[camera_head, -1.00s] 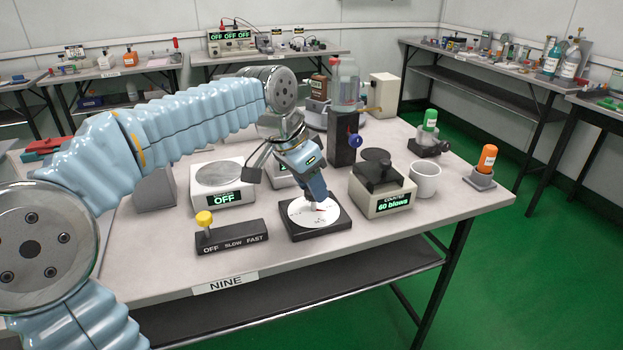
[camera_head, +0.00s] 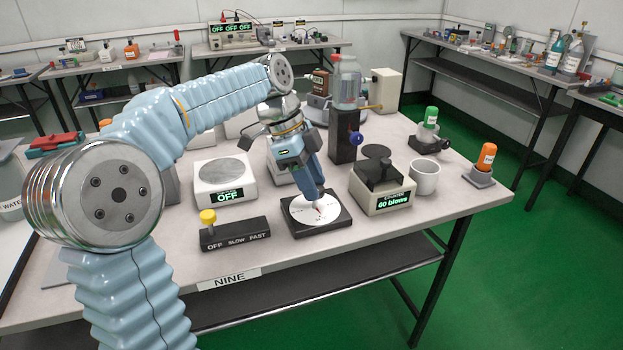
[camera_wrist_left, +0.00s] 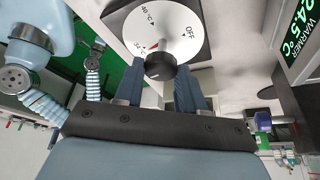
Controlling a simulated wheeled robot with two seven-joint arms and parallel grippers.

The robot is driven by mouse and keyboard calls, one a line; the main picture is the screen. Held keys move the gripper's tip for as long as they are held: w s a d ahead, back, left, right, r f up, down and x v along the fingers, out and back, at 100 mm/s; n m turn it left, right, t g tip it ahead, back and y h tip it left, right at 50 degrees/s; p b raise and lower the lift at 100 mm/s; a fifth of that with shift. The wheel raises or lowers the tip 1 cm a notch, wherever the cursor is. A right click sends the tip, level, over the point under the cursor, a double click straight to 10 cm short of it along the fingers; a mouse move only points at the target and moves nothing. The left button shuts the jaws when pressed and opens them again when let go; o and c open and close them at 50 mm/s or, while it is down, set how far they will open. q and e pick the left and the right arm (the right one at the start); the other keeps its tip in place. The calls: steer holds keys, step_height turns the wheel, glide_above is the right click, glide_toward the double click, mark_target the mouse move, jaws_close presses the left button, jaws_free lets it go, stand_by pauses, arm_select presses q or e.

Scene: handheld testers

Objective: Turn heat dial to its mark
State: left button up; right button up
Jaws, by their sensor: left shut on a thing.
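The heat dial is a white disc (camera_head: 301,209) on a black square base, near the table's front edge. In the left wrist view the dial face (camera_wrist_left: 178,22) carries OFF and °C labels. A small red mark shows on it close to the dark round knob (camera_wrist_left: 160,65). My left gripper (camera_head: 318,196) points down at the dial from above. Its two blue fingers (camera_wrist_left: 187,80) are shut on the knob, which sits at their tips. The fingers partly hide the knob in the head view. A warmer display (camera_wrist_left: 299,38) reads about 24.5 °C. My right gripper is not in view.
A black switch box with a yellow knob (camera_head: 208,216) stands left of the dial. A counter device (camera_head: 382,187) and a white mug (camera_head: 424,178) stand to its right. A scale-like unit reading OFF (camera_head: 224,180) is behind left. The table's front strip is clear.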

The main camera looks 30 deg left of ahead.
arm_select(q)
steer(key=shift+m+g, duration=0.4)
steer(key=shift+m, duration=0.4)
steer(key=o, duration=1)
steer(key=shift+o, duration=0.2)
